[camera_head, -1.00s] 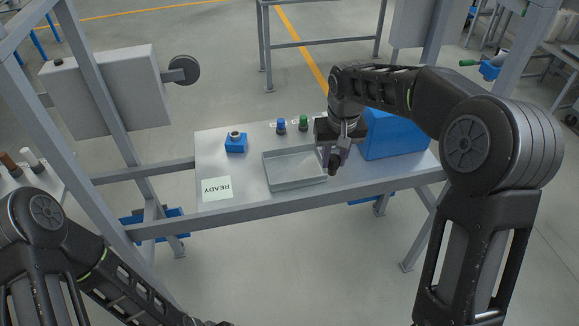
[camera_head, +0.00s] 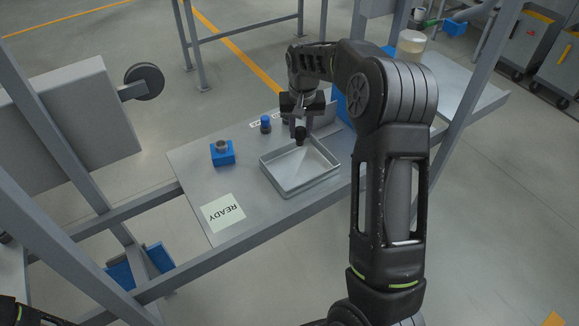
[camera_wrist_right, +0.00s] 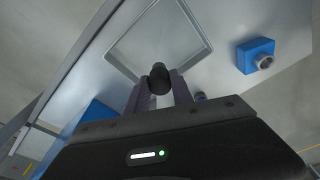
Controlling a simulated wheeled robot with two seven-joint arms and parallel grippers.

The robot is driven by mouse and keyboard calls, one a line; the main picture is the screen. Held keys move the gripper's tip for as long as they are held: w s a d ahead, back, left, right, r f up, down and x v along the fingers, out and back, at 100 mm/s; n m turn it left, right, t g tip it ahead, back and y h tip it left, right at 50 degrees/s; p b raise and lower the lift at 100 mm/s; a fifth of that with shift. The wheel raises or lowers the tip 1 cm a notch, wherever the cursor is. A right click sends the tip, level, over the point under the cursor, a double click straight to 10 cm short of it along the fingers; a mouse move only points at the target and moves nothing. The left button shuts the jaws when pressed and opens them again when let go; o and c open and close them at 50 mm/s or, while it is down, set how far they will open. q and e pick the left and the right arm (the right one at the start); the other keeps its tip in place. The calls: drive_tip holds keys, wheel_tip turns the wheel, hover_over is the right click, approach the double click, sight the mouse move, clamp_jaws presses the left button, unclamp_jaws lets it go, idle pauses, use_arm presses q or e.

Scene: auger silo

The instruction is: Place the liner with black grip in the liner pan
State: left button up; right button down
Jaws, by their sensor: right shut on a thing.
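The liner pan is a shallow grey tray (camera_head: 315,183) on the grey bench, and it also shows in the right wrist view (camera_wrist_right: 209,47). My right gripper (camera_head: 301,124) is shut on the liner's black grip (camera_head: 300,135) above the far side of the pan. The black grip shows between the fingers in the right wrist view (camera_wrist_right: 159,77), over the pan's near end. The liner's lower part is hidden, and I cannot tell whether it touches the pan. My left gripper is out of view.
A blue block with a metal ring (camera_head: 222,153) stands left of the pan. A blue-topped piece (camera_head: 265,124) stands behind it. A READY card (camera_head: 223,212) lies at the front left. A blue bin (camera_head: 341,104) is partly hidden behind my right arm.

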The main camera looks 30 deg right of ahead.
sight(300, 140)
drive_tip(key=shift+f+p, duration=0.45)
drive_tip(key=shift+f, duration=2.65)
drive_tip(key=shift+f+p, duration=0.3)
drive_tip(key=shift+f, duration=1.6)
drive_tip(key=shift+f, duration=0.25)
drive_tip(key=c, duration=1.1)
unclamp_jaws()
drive_tip(key=shift+r, duration=0.1)
drive_tip(key=shift+r, duration=0.15)
drive_tip(key=r, duration=0.4)
drive_tip(key=s+r+b, duration=0.1)
drive_tip(key=r, duration=0.3)
drive_tip(key=a+r, duration=0.1)
drive_tip(key=r, duration=0.3)
drive_tip(key=shift+s, duration=0.35)
